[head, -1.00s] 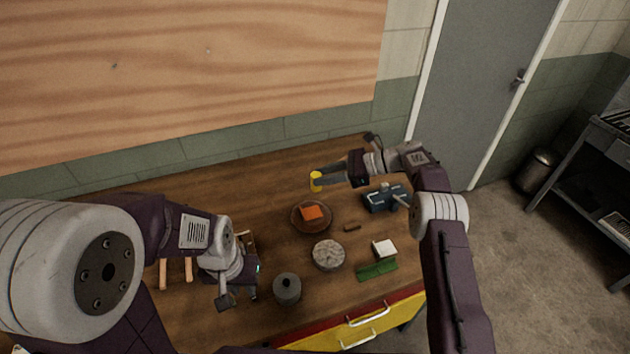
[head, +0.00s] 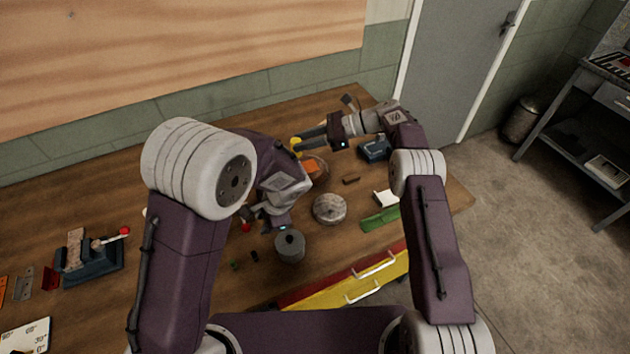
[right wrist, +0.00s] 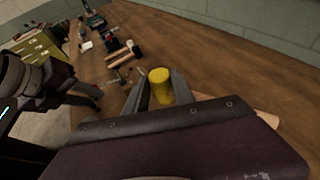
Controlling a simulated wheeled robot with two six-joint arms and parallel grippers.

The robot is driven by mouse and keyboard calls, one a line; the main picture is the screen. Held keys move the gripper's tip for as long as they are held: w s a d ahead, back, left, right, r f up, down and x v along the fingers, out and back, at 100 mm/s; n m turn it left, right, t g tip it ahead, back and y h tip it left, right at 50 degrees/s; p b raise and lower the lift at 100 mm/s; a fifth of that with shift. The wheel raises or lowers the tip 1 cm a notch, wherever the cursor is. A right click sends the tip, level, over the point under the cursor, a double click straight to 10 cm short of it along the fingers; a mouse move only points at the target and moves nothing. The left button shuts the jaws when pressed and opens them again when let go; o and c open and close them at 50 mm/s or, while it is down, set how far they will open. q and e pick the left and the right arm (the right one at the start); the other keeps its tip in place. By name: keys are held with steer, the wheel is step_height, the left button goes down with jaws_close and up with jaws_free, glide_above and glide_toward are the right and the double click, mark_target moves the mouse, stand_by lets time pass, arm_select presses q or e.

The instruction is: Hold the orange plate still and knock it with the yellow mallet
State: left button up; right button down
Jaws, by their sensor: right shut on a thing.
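The orange plate (head: 311,166) lies on a round brown stand (head: 322,174), partly hidden behind my left arm in the head view. My right gripper (head: 300,142) is shut on the yellow mallet (head: 296,147), just above and left of the plate in the picture. In the right wrist view the mallet's yellow head (right wrist: 160,84) shows between the fingers; a tan piece, likely its handle, shows at lower right. My left gripper (head: 277,222) is below and left of the plate, near the grey cylinder. Its fingers are not clear, and it seems apart from the plate.
A grey cylinder (head: 289,246) and a round stone-like disc (head: 329,208) stand near the left gripper. A blue box (head: 374,149), a green piece (head: 380,219) and a white block (head: 386,198) lie to the right. A vise-like tool (head: 90,252) stands at left.

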arm_select(q)
steer(key=w+d+m+t, duration=0.3)
steer(key=d+m, duration=0.1)
steer(key=m, duration=0.2)
steer(key=w+d+m+t, duration=0.4)
steer(key=d+m, duration=0.1)
steer(key=w+d+m+t+y, duration=0.1)
steer(key=w+d+m+t, duration=0.2)
steer(key=w+d+m, duration=0.1)
steer(key=shift+d+f+m+t, duration=0.15)
steer(key=shift+d+m, duration=0.2)
steer(key=shift+m, duration=0.3)
steer(key=shift+d+f+m+t, duration=0.15)
steer(key=shift+d+m, duration=0.2)
steer(key=shift+m, duration=0.3)
steer(key=shift+w+a+f, duration=0.1)
steer(key=shift+w+a, duration=0.15)
glide_toward(307, 165)
steer(key=w+a, duration=0.1)
steer(key=w+a+f, duration=0.1)
steer(key=a, duration=0.1)
steer(key=w+a, duration=0.1)
steer(key=a, duration=0.1)
steer(key=shift+w+a+f, duration=0.2)
steer(key=shift+w, duration=0.05)
jaws_close()
